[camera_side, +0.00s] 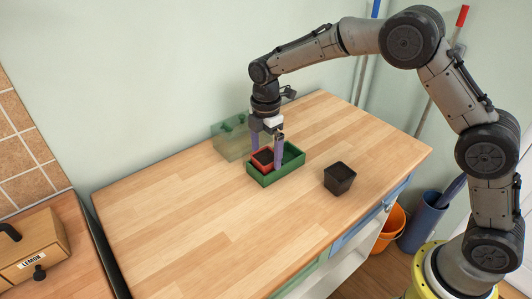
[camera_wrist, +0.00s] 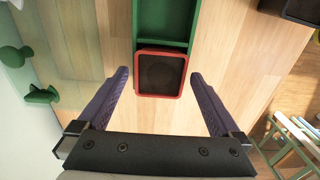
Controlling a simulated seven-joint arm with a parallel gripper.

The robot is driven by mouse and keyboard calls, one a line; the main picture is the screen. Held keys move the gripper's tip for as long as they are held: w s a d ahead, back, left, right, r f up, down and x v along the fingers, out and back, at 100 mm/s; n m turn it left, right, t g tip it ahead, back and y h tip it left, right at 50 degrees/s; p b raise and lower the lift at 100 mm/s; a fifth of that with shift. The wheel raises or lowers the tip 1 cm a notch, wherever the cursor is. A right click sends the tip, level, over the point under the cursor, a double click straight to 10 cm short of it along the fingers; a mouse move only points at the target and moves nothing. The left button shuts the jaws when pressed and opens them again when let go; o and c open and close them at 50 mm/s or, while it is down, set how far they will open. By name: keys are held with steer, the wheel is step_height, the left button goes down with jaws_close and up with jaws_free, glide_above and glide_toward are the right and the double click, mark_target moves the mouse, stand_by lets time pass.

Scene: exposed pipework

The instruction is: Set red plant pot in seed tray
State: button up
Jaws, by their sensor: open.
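The red plant pot (camera_side: 263,158) is square with dark soil inside. In the side view it stands in the left part of the green seed tray (camera_side: 263,182). The wrist view shows the pot (camera_wrist: 160,72) upright at the near end of the tray (camera_wrist: 163,18), with the rest of the tray empty. My gripper (camera_side: 267,166) is above the tray with its purple fingers on either side of the pot. In the wrist view my gripper (camera_wrist: 162,80) is open, with a gap between each finger and the pot. The pot's base is hidden by the tray walls.
A black plant pot (camera_side: 339,178) stands on the wooden worktop (camera_side: 200,215) to the right of the tray. A translucent green panel with knobs (camera_side: 232,138) is behind the tray. The worktop's left and front areas are clear.

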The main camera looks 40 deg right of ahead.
mark_target(266, 158)
step_height(266, 158, up, 11)
steer(key=shift+r, duration=0.2)
steer(key=s+d+r+m+t, duration=0.1)
steer(key=s+d+r+m, duration=0.25)
steer(key=s, duration=0.35)
steer(key=s+d+r+m+t, duration=0.25)
steer(key=s+r+m, duration=0.25)
steer(key=s, duration=0.3)
steer(key=s+d+f+m+t, duration=0.1)
steer(key=s+m, duration=0.3)
steer(key=s, duration=0.4)
steer(key=s+d+f+m+t, duration=0.1)
steer(key=s+d+f+m, duration=0.2)
steer(key=s, duration=0.6)
steer(key=shift+s+f+m, duration=0.3)
steer(key=shift+f+m, duration=0.35)
steer(key=shift+m, duration=0.6)
